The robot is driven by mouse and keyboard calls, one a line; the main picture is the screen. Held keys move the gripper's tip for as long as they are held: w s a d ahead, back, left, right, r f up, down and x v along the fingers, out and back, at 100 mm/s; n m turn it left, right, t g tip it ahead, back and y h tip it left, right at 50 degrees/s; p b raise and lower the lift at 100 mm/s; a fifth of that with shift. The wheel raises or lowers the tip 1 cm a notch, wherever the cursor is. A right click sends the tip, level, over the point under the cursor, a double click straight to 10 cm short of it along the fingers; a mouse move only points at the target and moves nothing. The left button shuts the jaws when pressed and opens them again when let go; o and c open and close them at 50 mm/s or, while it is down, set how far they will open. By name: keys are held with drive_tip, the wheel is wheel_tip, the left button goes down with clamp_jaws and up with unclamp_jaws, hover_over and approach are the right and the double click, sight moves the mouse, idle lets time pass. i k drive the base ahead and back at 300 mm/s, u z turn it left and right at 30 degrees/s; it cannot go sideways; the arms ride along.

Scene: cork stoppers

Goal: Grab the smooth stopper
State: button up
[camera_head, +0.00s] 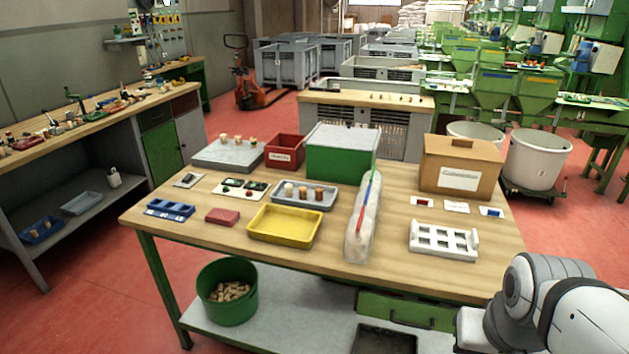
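Several cork stoppers stand upright in a grey tray (327,205) on the wooden table: a pale one (289,189) at the left and browner ones, such as the right one (319,194). Small pale-brown stopper-like pieces (237,140) stand on a grey slab (203,158) at the table's back left. They are too small for me to tell which stopper is smooth. My white and grey arm enters at the bottom right, apart from the stoppers. My gripper is not in view.
Around the tray are a yellow tray (284,226), green box (338,160), red bin (284,150), clear bag (362,220), cardboard box (460,170) and white rack (443,240). A green bucket of corks (227,305) sits below. The table's front right is bare.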

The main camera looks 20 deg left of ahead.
sight(288, 187)
drive_tip(key=u, duration=0.9)
drive_tip(key=i, duration=1)
drive_tip(key=z, duration=3.15)
drive_tip(key=k, duration=1.5)
drive_tip(key=u, duration=0.1)
